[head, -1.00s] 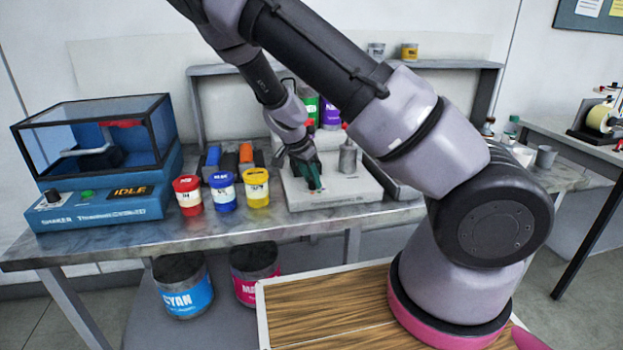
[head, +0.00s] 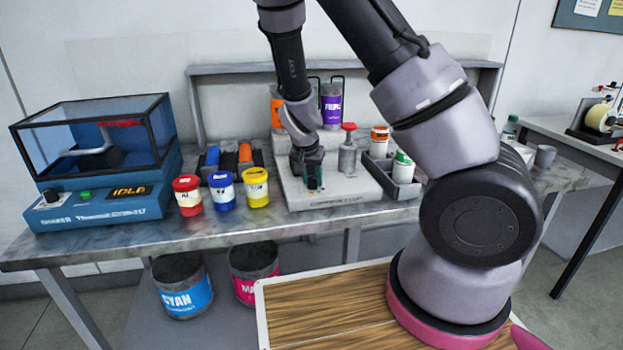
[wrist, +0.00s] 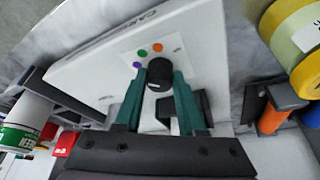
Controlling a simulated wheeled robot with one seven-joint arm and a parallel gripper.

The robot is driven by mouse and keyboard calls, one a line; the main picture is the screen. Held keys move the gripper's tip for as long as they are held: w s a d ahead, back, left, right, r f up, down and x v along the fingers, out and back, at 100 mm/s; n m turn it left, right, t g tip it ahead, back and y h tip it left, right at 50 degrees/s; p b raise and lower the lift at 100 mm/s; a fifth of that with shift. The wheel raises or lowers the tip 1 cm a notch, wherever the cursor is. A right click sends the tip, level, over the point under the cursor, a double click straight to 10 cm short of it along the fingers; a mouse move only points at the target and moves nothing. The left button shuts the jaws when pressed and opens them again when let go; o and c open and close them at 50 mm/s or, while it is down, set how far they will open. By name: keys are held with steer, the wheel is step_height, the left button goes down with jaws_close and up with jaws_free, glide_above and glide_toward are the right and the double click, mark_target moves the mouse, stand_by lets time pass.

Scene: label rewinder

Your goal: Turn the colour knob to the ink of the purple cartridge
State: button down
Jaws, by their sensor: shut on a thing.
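The dispenser (head: 345,193) is a pale grey machine on the bench. The purple cartridge (head: 332,105) stands upright at its back, right of an orange cartridge (head: 277,108). In the wrist view the black colour knob (wrist: 159,70) sits on a white plate with purple (wrist: 137,65), green (wrist: 142,53) and orange (wrist: 157,48) dots beside it. My gripper (wrist: 159,82), with green fingers, is shut on the knob, one finger on each side. A small pale mark shows on the knob, but its pointing direction is unclear. In the head view my gripper (head: 311,184) covers the knob.
A red-topped pump (head: 347,150) stands on the dispenser just right of my gripper. Red, blue and yellow jars (head: 256,188) stand to the left. A grey tray (head: 392,180) with bottles is at the right. A shaker (head: 95,180) fills the bench's left end.

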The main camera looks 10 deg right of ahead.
steer(key=shift+n+t+y, duration=0.3)
steer(key=shift+n+y, duration=0.1)
steer(key=shift+n, duration=0.7)
steer(key=c, duration=0.5)
jaws_free()
steer(key=shift+s+r, duration=0.1)
steer(key=v, duration=1)
steer(key=shift+r, duration=0.25)
steer(key=shift+s, duration=0.1)
